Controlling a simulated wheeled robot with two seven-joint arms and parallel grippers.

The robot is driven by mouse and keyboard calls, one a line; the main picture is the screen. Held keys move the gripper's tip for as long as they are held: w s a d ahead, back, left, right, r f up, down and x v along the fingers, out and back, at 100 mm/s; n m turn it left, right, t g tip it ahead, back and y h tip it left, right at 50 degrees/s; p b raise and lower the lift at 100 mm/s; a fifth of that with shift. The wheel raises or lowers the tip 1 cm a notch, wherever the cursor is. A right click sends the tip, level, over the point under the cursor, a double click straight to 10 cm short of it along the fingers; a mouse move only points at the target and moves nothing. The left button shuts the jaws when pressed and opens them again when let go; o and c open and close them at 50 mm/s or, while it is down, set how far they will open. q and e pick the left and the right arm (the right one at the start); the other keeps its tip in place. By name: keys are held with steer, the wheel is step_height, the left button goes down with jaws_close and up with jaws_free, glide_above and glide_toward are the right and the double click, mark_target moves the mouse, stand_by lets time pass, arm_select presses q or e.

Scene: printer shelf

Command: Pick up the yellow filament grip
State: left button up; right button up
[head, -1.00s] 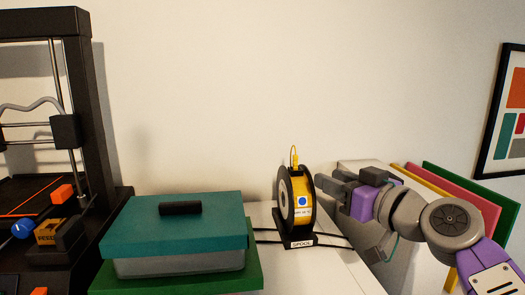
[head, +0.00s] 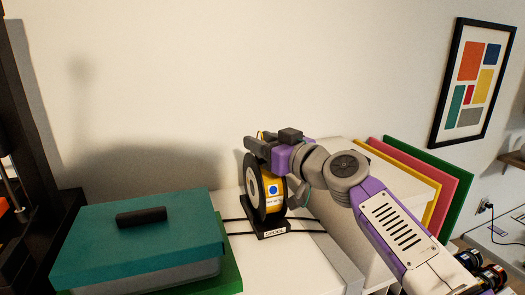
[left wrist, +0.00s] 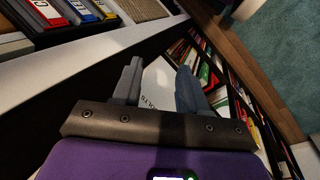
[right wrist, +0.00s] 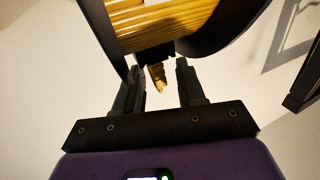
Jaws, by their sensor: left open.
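The yellow filament grip sticks up from the top of the black-sided spool (head: 254,190). In the head view only a sliver of it shows behind my right gripper (head: 254,148). In the right wrist view the grip (right wrist: 158,79) hangs between the open fingers of my right gripper (right wrist: 159,68), with a visible gap to each finger. The wound yellow filament (right wrist: 165,22) shows beyond it. My left gripper (left wrist: 158,70) is open and empty in its wrist view, away from the spool and outside the head view.
A teal-lidded box (head: 140,240) stands left of the spool on a green base. A pale cabinet (head: 345,215) and coloured boards (head: 435,180) stand to the right. The dark printer frame (head: 30,130) is at the far left. Shelves with folders (left wrist: 215,75) lie below my left gripper.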

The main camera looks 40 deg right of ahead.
steer(key=shift+s, duration=0.1)
steer(key=shift+c, duration=0.4)
jaws_close()
step_height(320, 180, up, 9)
steer(key=p, duration=0.3)
steer(key=shift+f, duration=0.1)
steer(key=shift+r, duration=2.6)
